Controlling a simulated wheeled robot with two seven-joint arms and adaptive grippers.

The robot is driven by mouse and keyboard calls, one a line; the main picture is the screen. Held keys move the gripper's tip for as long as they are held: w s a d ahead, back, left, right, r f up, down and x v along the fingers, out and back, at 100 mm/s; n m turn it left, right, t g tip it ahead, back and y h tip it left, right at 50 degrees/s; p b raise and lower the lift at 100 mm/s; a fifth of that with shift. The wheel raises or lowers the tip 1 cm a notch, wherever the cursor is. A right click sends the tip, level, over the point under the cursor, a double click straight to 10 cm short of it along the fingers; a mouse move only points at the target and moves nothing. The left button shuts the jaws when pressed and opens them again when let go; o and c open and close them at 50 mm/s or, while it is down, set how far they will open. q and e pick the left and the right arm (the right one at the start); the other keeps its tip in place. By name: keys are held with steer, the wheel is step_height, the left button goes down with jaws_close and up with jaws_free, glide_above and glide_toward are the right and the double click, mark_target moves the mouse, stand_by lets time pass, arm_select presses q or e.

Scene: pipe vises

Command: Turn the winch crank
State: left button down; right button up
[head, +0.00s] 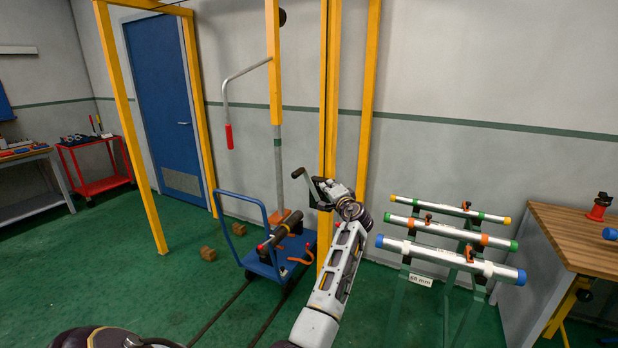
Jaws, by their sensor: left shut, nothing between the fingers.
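A small dark-gripped crank (299,174) sticks out to the left beside the yellow gantry post, at the middle of the head view; it looks like the winch crank. My left gripper (320,192) is at the post, just right of this crank, shut and empty. I cannot tell whether its fingers touch the crank. The winch body behind the gripper is mostly hidden. A larger grey bent lever (243,75) with a red grip (229,136) hangs from another yellow post further left. My right gripper is not in view.
A blue cart (262,268) holding a dark pipe piece stands on floor rails below the crank. A green rack (396,308) with several capped pipes stands to the right, before a wooden workbench (580,240). Small wooden blocks (208,253) lie on the green floor, which is open at left.

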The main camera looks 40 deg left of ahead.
arm_select(q)
steer(key=m, duration=0.3)
steer(key=shift+s+f+m, duration=0.1)
steer(key=shift+m, duration=0.3)
steer(key=shift+a, duration=0.1)
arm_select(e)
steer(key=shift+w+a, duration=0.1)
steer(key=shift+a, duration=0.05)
